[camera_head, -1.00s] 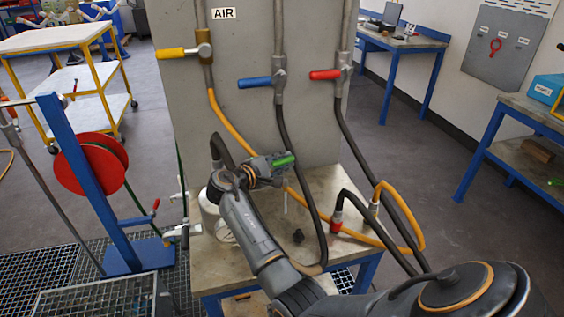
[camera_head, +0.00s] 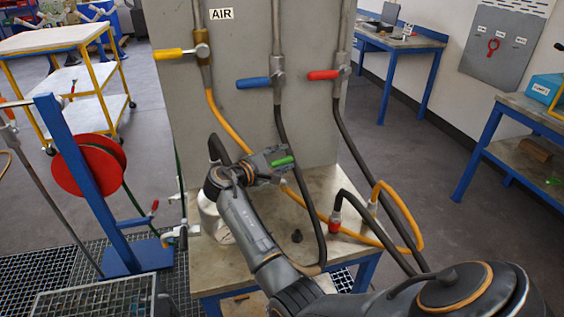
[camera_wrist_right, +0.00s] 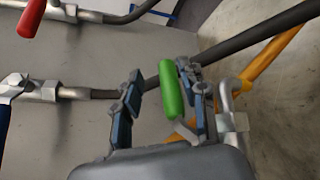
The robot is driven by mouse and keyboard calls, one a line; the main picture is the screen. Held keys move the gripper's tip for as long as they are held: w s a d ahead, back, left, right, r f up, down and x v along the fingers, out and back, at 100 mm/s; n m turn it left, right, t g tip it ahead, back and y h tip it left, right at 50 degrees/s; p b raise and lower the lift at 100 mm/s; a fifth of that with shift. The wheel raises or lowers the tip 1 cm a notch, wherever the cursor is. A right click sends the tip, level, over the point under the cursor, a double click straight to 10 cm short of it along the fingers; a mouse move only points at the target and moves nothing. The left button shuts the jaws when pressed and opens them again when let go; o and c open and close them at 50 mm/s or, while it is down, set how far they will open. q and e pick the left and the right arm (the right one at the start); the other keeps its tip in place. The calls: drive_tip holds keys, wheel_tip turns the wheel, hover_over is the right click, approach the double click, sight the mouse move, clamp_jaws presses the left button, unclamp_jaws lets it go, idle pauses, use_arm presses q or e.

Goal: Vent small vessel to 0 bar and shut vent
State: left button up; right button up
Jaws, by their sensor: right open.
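In the right wrist view the green handle (camera_wrist_right: 171,90) lies between the spread fingers of my right gripper (camera_wrist_right: 160,82), nearer the right-hand finger. The gripper is open around it and does not grip it. A pale rounded vessel (camera_head: 208,213) stands on the bench behind my right forearm, which hides much of it. Part of a round dial, possibly a gauge (camera_head: 224,236), shows beside the forearm; its reading cannot be made out. My left gripper is out of view.
A grey panel behind carries yellow (camera_head: 169,54), blue (camera_head: 254,84) and red (camera_head: 324,75) valve levers. A black hose (camera_head: 284,125) and an orange hose (camera_head: 228,126) hang close to the gripper. A red coupling (camera_head: 334,223) stands at the bench's right.

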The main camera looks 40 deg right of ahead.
sight(282, 159)
wheel_tip(282, 159, up, 9)
drive_tip(key=shift+a+f, duration=0.1)
idle(0.3)
